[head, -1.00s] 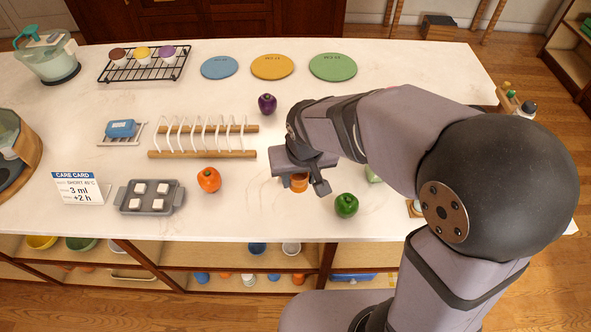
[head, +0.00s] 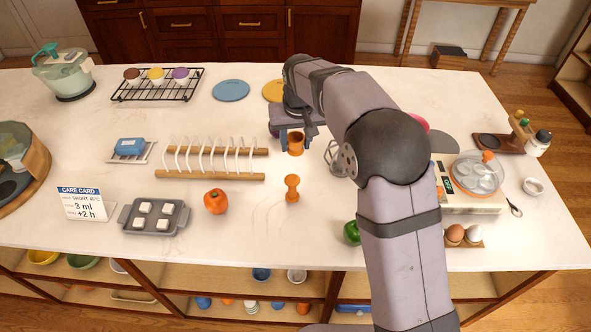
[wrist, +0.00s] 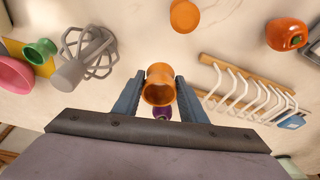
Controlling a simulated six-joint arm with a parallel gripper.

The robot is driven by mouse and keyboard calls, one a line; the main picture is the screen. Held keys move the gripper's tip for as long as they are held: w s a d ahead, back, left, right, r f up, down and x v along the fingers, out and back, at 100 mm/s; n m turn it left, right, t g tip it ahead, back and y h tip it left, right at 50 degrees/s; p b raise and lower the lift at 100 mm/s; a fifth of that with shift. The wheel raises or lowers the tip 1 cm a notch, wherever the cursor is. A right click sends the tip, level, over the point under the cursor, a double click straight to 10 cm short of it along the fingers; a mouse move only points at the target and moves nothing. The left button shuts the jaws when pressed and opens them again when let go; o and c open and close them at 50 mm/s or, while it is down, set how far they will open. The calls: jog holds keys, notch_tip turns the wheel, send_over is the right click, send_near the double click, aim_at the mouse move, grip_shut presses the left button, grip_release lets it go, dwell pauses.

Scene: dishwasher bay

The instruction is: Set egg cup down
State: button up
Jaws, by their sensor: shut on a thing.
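My gripper (head: 296,138) is shut on an orange egg cup (head: 296,147), near the middle of the counter. In the wrist view, the held egg cup (wrist: 160,90) sits between the two fingers of my gripper (wrist: 160,84), with its open rim facing the camera. I cannot tell whether its base touches the counter. A second orange egg cup (head: 292,189) stands upright on the counter, nearer the front edge. It also shows in the wrist view (wrist: 185,14), apart from my gripper.
The white-pronged rack (head: 210,173) and red-orange pepper (head: 216,201) lie left. A purple vegetable (wrist: 162,113) is close behind the held cup. The counter around the standing cup is clear.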

jog(key=shift+w+f, duration=0.15)
jog(key=shift+w, duration=0.7)
jog(key=shift+w+f, duration=0.1)
jog(key=shift+w, duration=0.7)
jog(key=shift+f+p, duration=1.45)
jog(key=shift+f, duration=3.55)
jog(key=shift+f, duration=0.15)
jog(key=o, duration=1.2)
jog(key=shift+c, duration=0.2)
jog(key=b+v, duration=0.3)
jog(key=v, duration=0.9)
jog(key=shift+s, duration=0.1)
